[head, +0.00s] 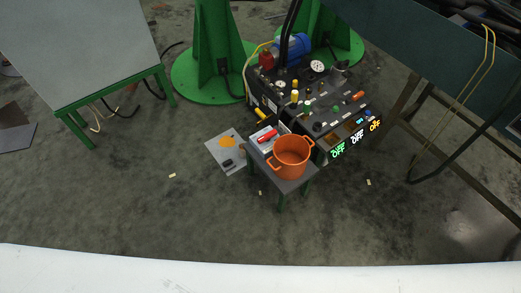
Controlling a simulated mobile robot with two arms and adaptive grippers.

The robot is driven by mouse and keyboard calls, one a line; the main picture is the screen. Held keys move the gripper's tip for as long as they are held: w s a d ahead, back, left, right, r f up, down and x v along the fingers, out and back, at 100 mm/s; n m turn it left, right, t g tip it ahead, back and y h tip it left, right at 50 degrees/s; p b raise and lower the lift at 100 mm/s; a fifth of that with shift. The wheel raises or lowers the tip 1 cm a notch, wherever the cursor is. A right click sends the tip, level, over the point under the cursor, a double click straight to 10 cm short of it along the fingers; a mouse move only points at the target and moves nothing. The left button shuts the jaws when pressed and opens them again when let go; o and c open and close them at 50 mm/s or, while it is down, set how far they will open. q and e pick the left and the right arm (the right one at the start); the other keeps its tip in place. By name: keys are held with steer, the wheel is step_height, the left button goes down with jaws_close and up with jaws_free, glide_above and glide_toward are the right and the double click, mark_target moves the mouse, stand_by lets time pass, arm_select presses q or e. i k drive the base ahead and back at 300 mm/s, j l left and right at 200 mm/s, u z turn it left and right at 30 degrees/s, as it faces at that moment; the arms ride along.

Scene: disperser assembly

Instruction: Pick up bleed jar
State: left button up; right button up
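An orange, open-topped pot-like vessel (291,157) with two side handles stands upright on a small stool (284,185) with green legs. It looks like the bleed jar, though no label shows to confirm this. The inside of the vessel is seen only in part. A red-and-white item (266,138) lies beside it at the back left of the stool. Neither of my grippers is in view.
A black machine (310,95) with knobs, a blue motor (290,45) and lit "OFF" displays stands close behind the stool. A grey plate (224,150) lies left. A table (85,45) stands upper left. Green columns rise behind. The floor in front is mostly clear.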

mark_target(243, 154)
steer(key=i+j+z, duration=0.15)
steer(key=z, duration=0.25)
steer(key=j+z, duration=0.4)
steer(key=i+j+z, duration=0.15)
steer(key=z, duration=0.25)
